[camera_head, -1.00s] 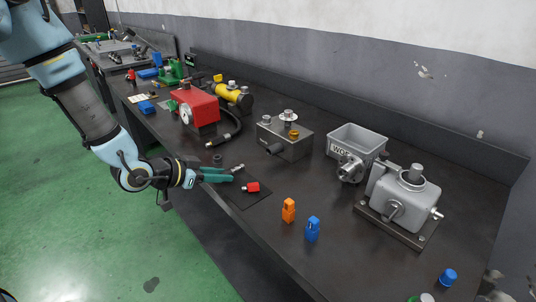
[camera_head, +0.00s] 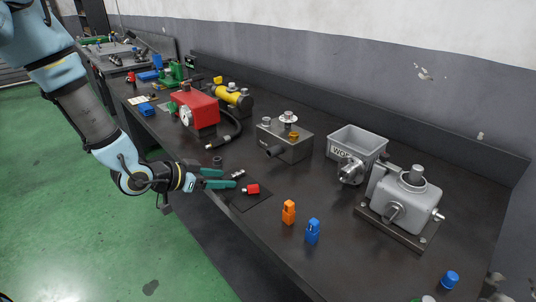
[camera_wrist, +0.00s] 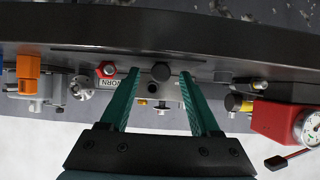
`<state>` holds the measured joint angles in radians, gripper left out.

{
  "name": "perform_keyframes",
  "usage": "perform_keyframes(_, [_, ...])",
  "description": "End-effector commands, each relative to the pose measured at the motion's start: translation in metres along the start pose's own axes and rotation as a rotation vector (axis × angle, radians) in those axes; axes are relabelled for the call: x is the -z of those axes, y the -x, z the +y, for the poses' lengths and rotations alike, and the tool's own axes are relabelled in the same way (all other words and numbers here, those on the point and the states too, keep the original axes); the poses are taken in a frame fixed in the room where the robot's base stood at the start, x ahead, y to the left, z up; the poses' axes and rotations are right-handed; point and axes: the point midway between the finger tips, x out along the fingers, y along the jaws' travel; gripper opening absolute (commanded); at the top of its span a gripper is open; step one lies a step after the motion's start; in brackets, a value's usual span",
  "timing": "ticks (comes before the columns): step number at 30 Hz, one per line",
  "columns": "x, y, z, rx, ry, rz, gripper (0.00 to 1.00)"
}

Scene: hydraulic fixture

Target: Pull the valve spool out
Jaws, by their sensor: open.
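The dark grey valve block (camera_head: 291,145) stands on the bench, with a round silver knob and an orange knob on top. A dark stub (camera_head: 274,150) sticks out of its front face; it may be the spool's end, I cannot tell. In the wrist view the block (camera_wrist: 153,88) shows between the finger tips, with the dark round stub end (camera_wrist: 160,72) facing me. My gripper (camera_head: 229,178) has green fingers, spread and empty, near the bench's front edge, short of the block. It also shows in the wrist view (camera_wrist: 160,75).
A grey bin marked WORN (camera_head: 357,143), a red gauge unit (camera_head: 195,109), orange (camera_head: 289,212) and blue (camera_head: 313,231) pieces and a grey pump (camera_head: 404,195) stand around.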

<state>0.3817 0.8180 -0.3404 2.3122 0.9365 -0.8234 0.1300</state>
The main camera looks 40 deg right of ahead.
Motion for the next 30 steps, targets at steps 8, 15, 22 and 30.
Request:
perform_keyframes(8, [-0.001, 0.028, -0.002, 0.005, -0.002, 0.0, 0.63])
perform_keyframes(15, [-0.001, 0.076, -0.002, 0.005, -0.001, 0.0, 0.63])
perform_keyframes(22, [0.0, 0.104, -0.001, 0.002, -0.001, 0.0, 0.63])
perform_keyframes(30, [0.0, 0.108, 0.0, 0.0, 0.0, 0.0, 0.63])
